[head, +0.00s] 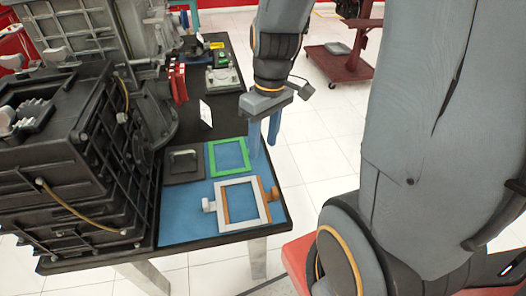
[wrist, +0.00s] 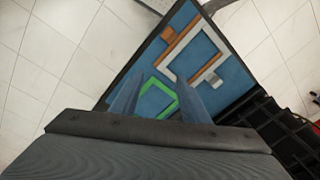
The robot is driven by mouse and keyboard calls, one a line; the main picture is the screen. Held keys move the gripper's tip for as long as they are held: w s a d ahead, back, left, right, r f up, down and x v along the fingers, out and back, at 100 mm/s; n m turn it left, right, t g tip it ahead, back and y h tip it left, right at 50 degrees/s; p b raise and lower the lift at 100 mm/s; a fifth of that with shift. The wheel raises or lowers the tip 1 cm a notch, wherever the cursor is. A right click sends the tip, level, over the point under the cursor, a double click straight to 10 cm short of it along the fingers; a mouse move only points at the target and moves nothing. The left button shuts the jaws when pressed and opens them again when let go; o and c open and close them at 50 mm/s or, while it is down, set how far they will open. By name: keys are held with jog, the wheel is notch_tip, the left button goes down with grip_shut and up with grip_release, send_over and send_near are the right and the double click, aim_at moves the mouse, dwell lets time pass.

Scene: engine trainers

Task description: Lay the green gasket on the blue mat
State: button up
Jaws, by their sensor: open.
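The green gasket (head: 229,156) is a flat square frame lying at the back of the blue mat (head: 183,222), near its right edge. It also shows in the wrist view (wrist: 175,97), partly hidden behind a finger. My gripper (head: 263,140) is open and empty, above the mat's right edge and just right of the gasket in the head view. In the wrist view its two blue fingers (wrist: 160,103) point down towards the mat, with part of the green gasket visible between them.
A white frame (head: 221,211) and an orange-brown frame (head: 270,193) overlap on the mat in front of the gasket. A dark part (head: 183,165) stands left of the gasket. A large dark engine (head: 60,160) fills the left. White floor lies to the right.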

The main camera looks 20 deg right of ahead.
jog(key=s+m, duration=0.1)
jog(key=s+a+m, duration=0.1)
jog(key=m, duration=0.1)
jog(key=s+a+m+h, duration=0.1)
jog(key=s, duration=0.1)
dwell(1.3)
